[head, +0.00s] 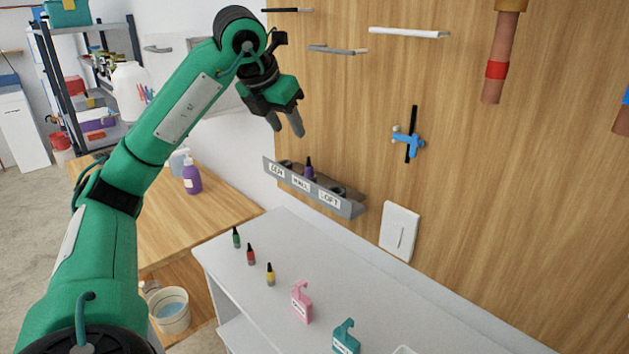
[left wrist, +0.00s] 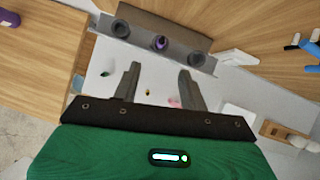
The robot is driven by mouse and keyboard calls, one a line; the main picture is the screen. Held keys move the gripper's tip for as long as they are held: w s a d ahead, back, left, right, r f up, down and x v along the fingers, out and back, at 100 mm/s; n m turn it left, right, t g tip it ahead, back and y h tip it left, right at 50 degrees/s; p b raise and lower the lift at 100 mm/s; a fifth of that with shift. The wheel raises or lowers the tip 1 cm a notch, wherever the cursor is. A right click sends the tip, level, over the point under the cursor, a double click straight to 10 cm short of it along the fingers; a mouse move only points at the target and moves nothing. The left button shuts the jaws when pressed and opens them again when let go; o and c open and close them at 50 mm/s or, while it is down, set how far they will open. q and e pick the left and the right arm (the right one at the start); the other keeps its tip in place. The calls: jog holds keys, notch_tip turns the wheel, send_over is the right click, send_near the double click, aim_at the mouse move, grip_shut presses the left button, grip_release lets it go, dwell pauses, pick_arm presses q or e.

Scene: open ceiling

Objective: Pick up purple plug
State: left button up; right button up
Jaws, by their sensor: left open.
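The purple plug (head: 309,169) stands upright in the middle place of a grey labelled rack (head: 349,209) on the wooden wall panel. In the left wrist view the plug (left wrist: 160,42) shows from above, between two dark round sockets in the rack (left wrist: 197,64). My left gripper (head: 287,129) is open and empty, above and to the left of the plug and apart from it. In the left wrist view, the two fingers of my left gripper (left wrist: 159,76) point toward the rack, with the plug beyond the gap. My right gripper is not in view.
A purple pump bottle (head: 192,178) stands on a wooden table. Bars (head: 409,32) and a blue valve (head: 408,141) are on the panel.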

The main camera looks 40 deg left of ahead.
pick_arm(q)
send_near(307, 165)
jog(key=x, duration=0.4)
jog(key=p+x, duration=0.1)
jog(key=x, duration=0.4)
jog(key=shift+w+f+p, duration=0.15)
jog(key=shift+f+p, duration=0.1)
jog(key=shift+p, duration=0.05)
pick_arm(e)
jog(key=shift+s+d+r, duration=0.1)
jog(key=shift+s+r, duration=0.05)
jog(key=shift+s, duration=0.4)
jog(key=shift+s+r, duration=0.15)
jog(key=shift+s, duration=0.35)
pick_arm(q)
jog(key=shift+c, duration=1.1)
grip_shut()
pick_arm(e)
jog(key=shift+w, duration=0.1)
